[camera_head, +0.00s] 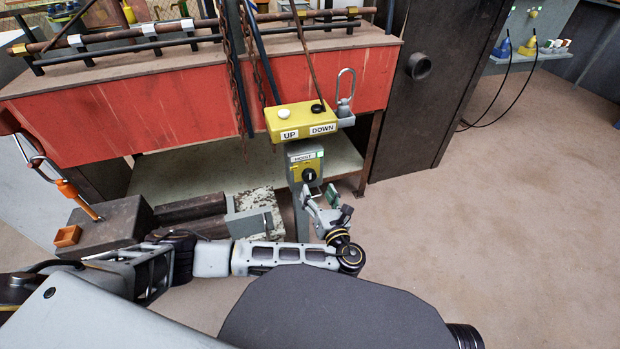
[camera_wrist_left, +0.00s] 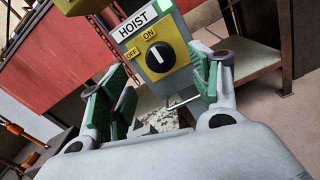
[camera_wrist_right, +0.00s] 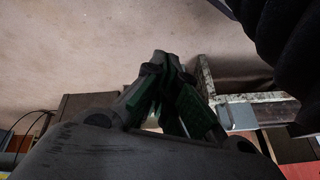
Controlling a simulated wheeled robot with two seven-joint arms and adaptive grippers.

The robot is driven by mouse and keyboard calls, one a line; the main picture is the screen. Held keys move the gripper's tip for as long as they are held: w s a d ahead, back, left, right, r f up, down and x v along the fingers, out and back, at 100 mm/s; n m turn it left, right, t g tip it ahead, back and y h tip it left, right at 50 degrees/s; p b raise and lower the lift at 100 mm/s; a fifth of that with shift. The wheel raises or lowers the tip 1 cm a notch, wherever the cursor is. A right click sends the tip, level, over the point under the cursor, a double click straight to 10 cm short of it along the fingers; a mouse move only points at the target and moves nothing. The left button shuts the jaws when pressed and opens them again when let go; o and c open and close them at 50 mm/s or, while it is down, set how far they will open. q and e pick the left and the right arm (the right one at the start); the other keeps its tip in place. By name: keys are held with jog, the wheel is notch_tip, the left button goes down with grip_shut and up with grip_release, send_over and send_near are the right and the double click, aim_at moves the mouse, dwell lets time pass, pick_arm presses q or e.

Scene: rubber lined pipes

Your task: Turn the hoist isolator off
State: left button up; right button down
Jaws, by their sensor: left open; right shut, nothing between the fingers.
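The hoist isolator (camera_head: 305,155) is a grey box with a yellow plate and a HOIST label, on a grey post. Its black knob (camera_head: 309,174) has a white mark. In the left wrist view, the knob (camera_wrist_left: 160,57) has its mark pointing up toward the ON label (camera_wrist_left: 149,35); the OFF label (camera_wrist_left: 131,54) is to its left. My left gripper (camera_head: 321,196) is open, just below and right of the knob in the head view, with its green-padded fingers apart and nothing between them. My right gripper (camera_wrist_right: 170,75) is shut and empty, seen only in its wrist view.
A yellow UP/DOWN control box (camera_head: 302,121) sits directly above the isolator. Behind stands a red-sided bench (camera_head: 150,112) with pipes on top and hanging chains. Dark blocks (camera_head: 120,220) lie at left. The floor (camera_head: 520,200) at right is clear.

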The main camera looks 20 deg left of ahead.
aim_at(311, 177)
pick_arm(q)
jog(key=shift+b+x, duration=1.25)
jog(key=shift+x, duration=3)
pick_arm(e)
jog(key=shift+m+t+y, duration=0.3)
jog(key=shift+t+y, duration=0.2)
jog(key=shift+t, duration=0.2)
jog(key=shift+w+a+f, duration=0.1)
jog(key=shift+a+f, duration=0.15)
jog(key=shift+f, duration=0.7)
jog(key=shift+w+a+f, duration=0.1)
jog(key=shift+a+f, duration=0.15)
jog(key=shift+f, duration=0.7)
jog(key=shift+w+a+f, duration=0.1)
jog(key=shift+a+f, duration=0.15)
jog(key=shift+f, duration=0.7)
pick_arm(q)
jog(key=c, duration=1)
jog(key=shift+c, duration=0.2)
